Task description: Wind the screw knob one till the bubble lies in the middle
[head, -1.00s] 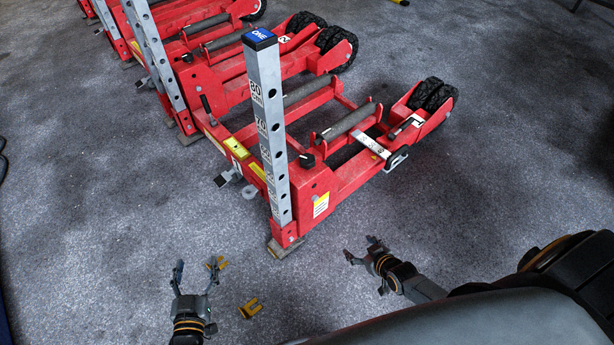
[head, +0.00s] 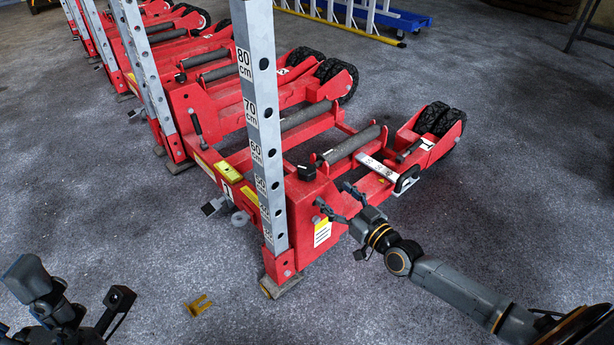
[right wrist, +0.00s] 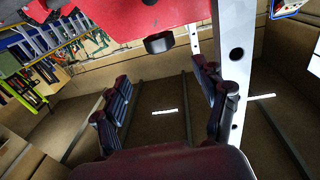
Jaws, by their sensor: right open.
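The nearest red trolley jack (head: 345,185) has a tall grey post (head: 263,130) with holes and centimetre marks. A black knob (head: 306,171) sits on top of its corner block, and a black knob also shows in the right wrist view (right wrist: 158,43). A small yellow piece (head: 228,171), perhaps the level, lies on its frame beside a white "1" label; I cannot make out a bubble. My right gripper (head: 333,196) is open and empty beside the corner block. Its spread fingers show in the right wrist view (right wrist: 161,76), apart from the knob. My left gripper (head: 75,288) is open at bottom left.
More red jacks (head: 265,90) with posts stand in a row behind. A yellow clip (head: 199,304) lies on the grey floor in front. A ladder (head: 340,22) and a blue trolley (head: 385,14) are at the back. The floor to the right is clear.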

